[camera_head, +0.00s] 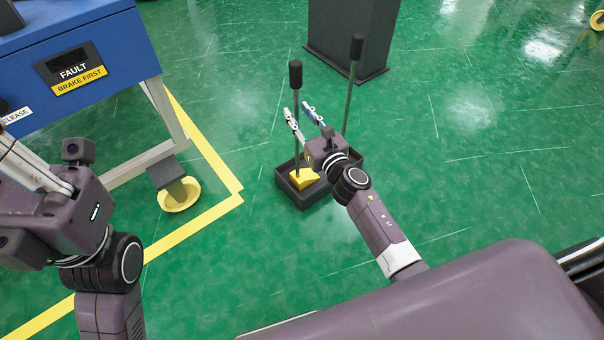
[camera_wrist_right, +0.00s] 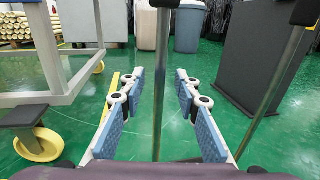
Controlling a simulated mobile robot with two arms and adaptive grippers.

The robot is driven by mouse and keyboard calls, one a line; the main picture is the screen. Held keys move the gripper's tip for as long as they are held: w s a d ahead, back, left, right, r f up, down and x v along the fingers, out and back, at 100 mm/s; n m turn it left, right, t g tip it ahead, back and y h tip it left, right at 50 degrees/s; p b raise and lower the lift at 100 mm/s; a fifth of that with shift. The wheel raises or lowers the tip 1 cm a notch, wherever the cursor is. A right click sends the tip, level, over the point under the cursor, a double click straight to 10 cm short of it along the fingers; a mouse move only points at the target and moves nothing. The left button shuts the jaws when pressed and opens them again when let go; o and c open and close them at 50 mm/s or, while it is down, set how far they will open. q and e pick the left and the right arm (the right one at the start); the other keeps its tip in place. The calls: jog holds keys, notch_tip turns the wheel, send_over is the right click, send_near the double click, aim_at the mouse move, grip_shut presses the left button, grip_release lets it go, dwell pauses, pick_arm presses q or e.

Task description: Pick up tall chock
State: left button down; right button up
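A long upright metal handle with a black grip (camera_head: 295,75) rises from a yellow chock (camera_head: 303,179) in a dark tray (camera_head: 292,196) on the floor. A second handle with a black grip (camera_head: 356,47) rises at the tray's far right; its foot is hidden behind my right arm. My right gripper (camera_head: 297,108) is open and empty at the first handle, below its grip. In the right wrist view, that handle (camera_wrist_right: 160,75) appears between the two spread fingers, without visible contact. My left gripper (camera_head: 25,160) is at the left edge, its fingertips not clearly shown.
A dark grey block (camera_head: 345,40) stands behind the tray.

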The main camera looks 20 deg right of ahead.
jog(key=shift+w+a, duration=0.15)
jog(key=shift+w, duration=0.7)
grip_shut()
jog(key=shift+r, duration=0.25)
